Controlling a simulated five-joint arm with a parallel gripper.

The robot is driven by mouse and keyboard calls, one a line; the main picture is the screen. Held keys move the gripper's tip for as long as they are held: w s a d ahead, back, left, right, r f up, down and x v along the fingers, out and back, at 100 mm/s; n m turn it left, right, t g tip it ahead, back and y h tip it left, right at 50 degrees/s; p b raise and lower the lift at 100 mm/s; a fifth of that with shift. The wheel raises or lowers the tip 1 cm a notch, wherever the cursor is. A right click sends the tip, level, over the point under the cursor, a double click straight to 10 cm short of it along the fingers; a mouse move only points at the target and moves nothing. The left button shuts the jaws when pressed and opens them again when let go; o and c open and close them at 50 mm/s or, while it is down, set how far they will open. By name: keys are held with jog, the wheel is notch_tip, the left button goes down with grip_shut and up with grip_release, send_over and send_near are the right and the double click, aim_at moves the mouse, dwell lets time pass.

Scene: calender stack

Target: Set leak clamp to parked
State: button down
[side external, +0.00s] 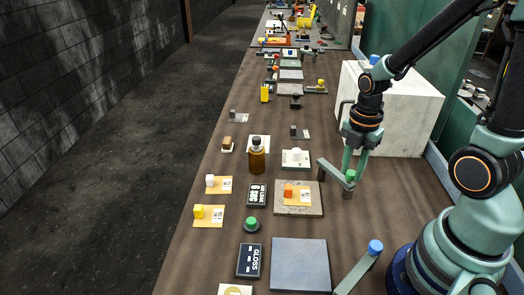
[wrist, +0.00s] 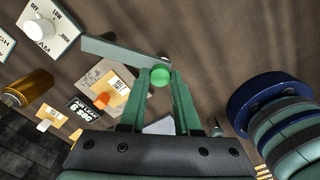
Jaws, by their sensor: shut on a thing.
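A grey-green lever arm (side external: 334,172) with a green knob (side external: 350,175) stands at the right of the workbench; I cannot read any label naming it as the leak clamp. In the wrist view the lever arm (wrist: 118,51) runs to the upper left from the green knob (wrist: 159,76). My gripper (side external: 352,168) points down and is shut on the green knob. In the wrist view the knob sits between the tips of my gripper (wrist: 161,80). Any parked mark is not readable.
A dial plate (side external: 295,158) with a white knob lies left of the lever. A stone slab (side external: 312,208) with an orange block on a card is in front. A blue-knobbed lever (side external: 360,268) stands nearer. A white box (side external: 400,105) stands behind my arm. A brown bottle (side external: 257,160) stands further left.

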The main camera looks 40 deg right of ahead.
jog(key=shift+d+n, duration=0.7)
jog(key=shift+n, duration=0.2)
jog(key=shift+d, duration=0.1)
jog(key=c, duration=0.6)
grip_release()
jog(key=shift+r, duration=0.15)
notch_tip(320, 180, up, 12)
jog(key=shift+f, duration=0.1)
